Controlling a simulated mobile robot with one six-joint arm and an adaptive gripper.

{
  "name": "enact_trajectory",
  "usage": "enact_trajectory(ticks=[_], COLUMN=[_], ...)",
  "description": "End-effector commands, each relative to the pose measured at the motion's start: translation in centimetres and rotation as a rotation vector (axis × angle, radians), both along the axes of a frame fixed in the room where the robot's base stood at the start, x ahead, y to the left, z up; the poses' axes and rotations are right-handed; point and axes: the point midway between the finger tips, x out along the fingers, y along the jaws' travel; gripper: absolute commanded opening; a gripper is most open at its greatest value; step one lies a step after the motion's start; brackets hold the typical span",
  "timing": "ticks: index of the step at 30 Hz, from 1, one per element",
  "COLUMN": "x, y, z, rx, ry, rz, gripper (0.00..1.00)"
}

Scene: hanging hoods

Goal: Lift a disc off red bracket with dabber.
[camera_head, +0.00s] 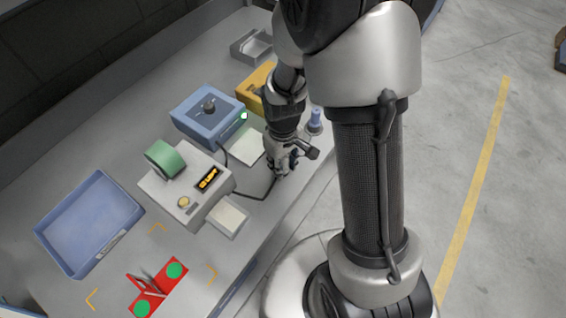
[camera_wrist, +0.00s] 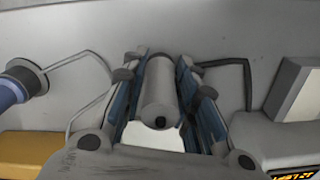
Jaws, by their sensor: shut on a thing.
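The red bracket (camera_head: 158,288) lies at the front left of the bench in the head view. A green disc (camera_head: 175,270) is on its upper right end and another green disc (camera_head: 141,308) on its lower left end. My gripper (camera_head: 283,163) is over the bench's right side, well away from the bracket. In the wrist view my gripper (camera_wrist: 165,95) is shut on a grey cylinder, which looks like the dabber (camera_wrist: 158,90). The bracket is not in the wrist view.
A grey device with a green roll (camera_head: 165,158) and lit display stands between bracket and gripper. A blue box with a knob (camera_head: 208,108), yellow box (camera_head: 252,94) and blue-topped stand (camera_head: 315,121) are near my gripper. A blue tray (camera_head: 62,232) lies left. Dark cables cross the bench.

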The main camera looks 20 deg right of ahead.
Motion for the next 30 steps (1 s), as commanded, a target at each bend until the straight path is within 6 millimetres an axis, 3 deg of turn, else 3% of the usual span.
enact_trajectory(ticks=[6, 17, 23, 30], x=[0.0, 0.1, 0.1, 0.2], y=[0.0, 0.0, 0.0, 0.0], z=[0.0, 1.1, 4.7, 11.8], rx=[0.000, 0.000, 0.000, 0.000], ry=[-0.001, -0.003, -0.005, -0.009], rz=[0.000, 0.000, 0.000, 0.000], gripper=[0.00, 0.00, 0.00, 0.00])
